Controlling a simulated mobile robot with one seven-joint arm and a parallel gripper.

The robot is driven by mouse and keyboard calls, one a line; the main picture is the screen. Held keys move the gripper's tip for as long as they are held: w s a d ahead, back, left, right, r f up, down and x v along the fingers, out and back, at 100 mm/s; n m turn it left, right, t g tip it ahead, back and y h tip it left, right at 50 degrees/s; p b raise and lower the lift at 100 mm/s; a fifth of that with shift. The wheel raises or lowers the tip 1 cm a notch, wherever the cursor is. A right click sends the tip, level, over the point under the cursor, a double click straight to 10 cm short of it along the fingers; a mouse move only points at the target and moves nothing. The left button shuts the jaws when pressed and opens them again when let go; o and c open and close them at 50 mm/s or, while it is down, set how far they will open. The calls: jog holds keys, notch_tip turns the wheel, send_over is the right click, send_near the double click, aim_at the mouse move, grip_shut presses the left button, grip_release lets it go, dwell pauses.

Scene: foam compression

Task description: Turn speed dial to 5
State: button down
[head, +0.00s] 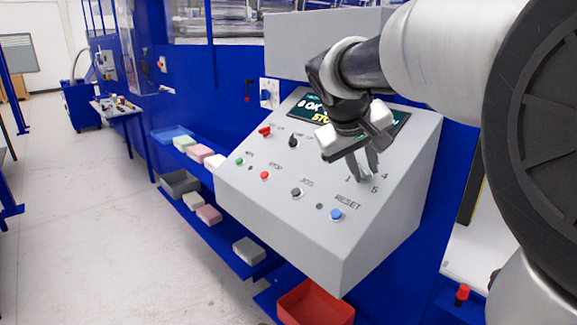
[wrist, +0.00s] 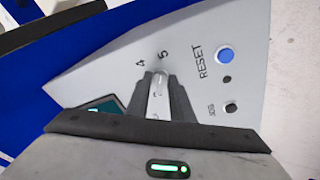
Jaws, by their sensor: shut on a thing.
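The speed dial (wrist: 158,88) is a light grey knob on the sloped front of the grey control panel (head: 325,235). My gripper (head: 363,178) reaches down to it at the panel's right part. In the wrist view my gripper (wrist: 157,98) has its two dark fingers closed on either side of the knob. The knob's visible end points toward the printed 5 (wrist: 164,54), with the 4 (wrist: 140,63) just left of it. Most of the dial is hidden by the fingers, and its exact setting is hard to read.
The blue RESET button (head: 336,214) and black JOG button (head: 296,193) are close to the dial. A partly covered display (head: 315,108) is above. A red STOP button (head: 264,175) is further left. A red bin (head: 316,305) stands below, and foam blocks lie on blue shelves at left.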

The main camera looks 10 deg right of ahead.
jog(key=c, duration=1.9)
grip_release()
jog(key=shift+r, duration=0.1)
jog(key=p+v, duration=0.3)
jog(key=v, duration=1.4)
jog(key=shift+r, duration=0.2)
